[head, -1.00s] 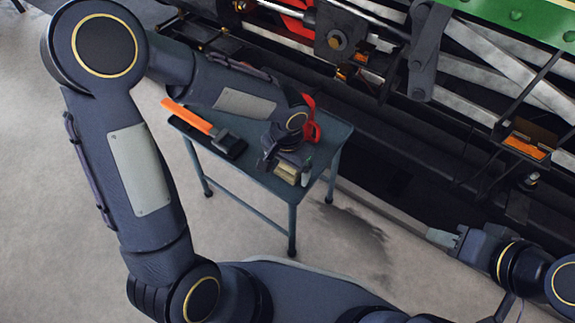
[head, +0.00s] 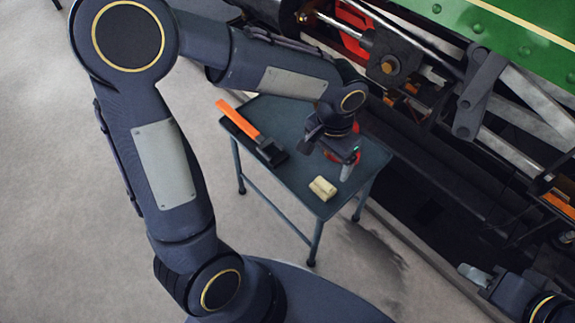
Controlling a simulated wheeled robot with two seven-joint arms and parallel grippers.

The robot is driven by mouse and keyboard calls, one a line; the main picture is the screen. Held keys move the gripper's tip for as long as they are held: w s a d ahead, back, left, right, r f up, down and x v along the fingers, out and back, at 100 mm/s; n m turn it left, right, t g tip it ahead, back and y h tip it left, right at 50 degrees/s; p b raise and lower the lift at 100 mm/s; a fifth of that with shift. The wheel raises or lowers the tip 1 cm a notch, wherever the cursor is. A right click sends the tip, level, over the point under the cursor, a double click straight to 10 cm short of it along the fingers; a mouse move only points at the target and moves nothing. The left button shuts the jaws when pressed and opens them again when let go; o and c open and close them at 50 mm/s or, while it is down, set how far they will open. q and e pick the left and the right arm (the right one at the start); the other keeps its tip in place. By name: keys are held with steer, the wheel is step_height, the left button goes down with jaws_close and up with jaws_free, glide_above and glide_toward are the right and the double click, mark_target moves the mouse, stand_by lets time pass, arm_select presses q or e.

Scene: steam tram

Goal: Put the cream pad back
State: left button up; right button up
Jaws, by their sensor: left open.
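The cream pad (head: 322,188) is a small pale block lying on the near part of the small blue-grey table (head: 290,190). My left gripper (head: 329,158) is above the table, just behind the pad in the picture. It is open, with nothing seen between its fingers, and shows apart from the pad. My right gripper (head: 474,274) is at the lower right, away from the table; whether its fingers are open is not clear.
An orange-handled tool with a dark head (head: 240,121) lies at the table's left side. A red object, partly hidden by my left gripper, is on the table. The tram's rods and dark underframe (head: 440,170) border the table on the right. Bare floor lies left.

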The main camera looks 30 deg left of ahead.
arm_select(q)
steer(key=s+a+r+n+t+h, duration=0.2)
steer(key=s+a+r+n, duration=0.1)
steer(key=s, duration=0.4)
steer(key=s+a+r+n+t+h, duration=0.1)
steer(key=s+a+r+n+t, duration=0.1)
steer(key=s+a, duration=0.4)
step_height(320, 180, up, 2)
steer(key=s+t, duration=0.1)
steer(key=s, duration=0.1)
steer(key=shift+s+n+h, duration=0.3)
steer(key=shift+n+h, duration=0.1)
steer(key=shift+r, duration=0.1)
